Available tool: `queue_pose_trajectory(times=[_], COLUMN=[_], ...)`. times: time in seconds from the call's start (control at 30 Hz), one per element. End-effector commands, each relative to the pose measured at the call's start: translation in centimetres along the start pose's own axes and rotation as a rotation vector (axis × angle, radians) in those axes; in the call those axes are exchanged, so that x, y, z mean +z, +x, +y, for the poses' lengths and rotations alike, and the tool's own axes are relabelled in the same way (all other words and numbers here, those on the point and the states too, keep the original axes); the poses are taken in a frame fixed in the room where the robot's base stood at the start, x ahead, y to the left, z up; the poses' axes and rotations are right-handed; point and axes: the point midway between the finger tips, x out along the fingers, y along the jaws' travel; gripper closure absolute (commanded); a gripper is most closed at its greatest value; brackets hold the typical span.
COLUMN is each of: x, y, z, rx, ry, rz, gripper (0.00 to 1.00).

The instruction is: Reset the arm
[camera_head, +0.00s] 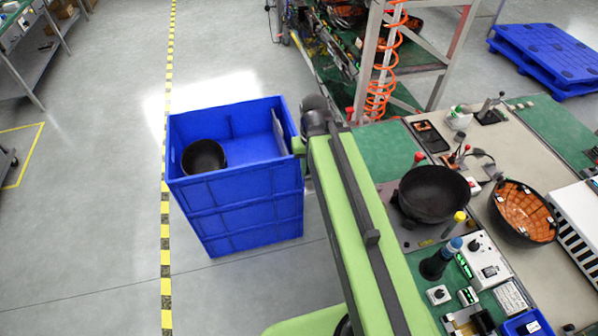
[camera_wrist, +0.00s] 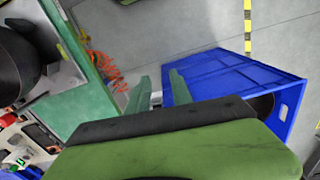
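My green arm reaches up the middle of the camera_head view, ending in a dark joint beside the blue crate's right edge. My gripper (camera_wrist: 160,78) shows in the wrist view as two green fingers held apart. Nothing is between them; grey floor shows through the gap. In the head view the fingers cannot be made out clearly.
A blue crate (camera_head: 240,213) stands on the floor with a black bowl (camera_head: 204,157) inside. The workbench (camera_head: 560,170) at right holds a black bowl (camera_head: 434,194), an orange-lined bowl (camera_head: 524,211) and a control box (camera_head: 484,262). Floor left of the crate is clear.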

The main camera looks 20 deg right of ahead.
Motion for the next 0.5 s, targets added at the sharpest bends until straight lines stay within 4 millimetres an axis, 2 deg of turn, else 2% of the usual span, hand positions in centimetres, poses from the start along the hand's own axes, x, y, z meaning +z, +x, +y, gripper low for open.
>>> queue_pose_trajectory(times=[0.03,0.13,0.4,0.5], x=[0.4,0.7,0.7,0.7], y=[0.0,0.1,0.1,1.4], z=[-2.1,-4.2,-4.5,-4.5], rx=[0.007,0.014,0.015,0.015], ry=[-0.046,-0.091,-0.098,-0.097], rz=[-0.001,-0.002,-0.001,-0.001], gripper=[0.73,0.73,0.73,0.73])
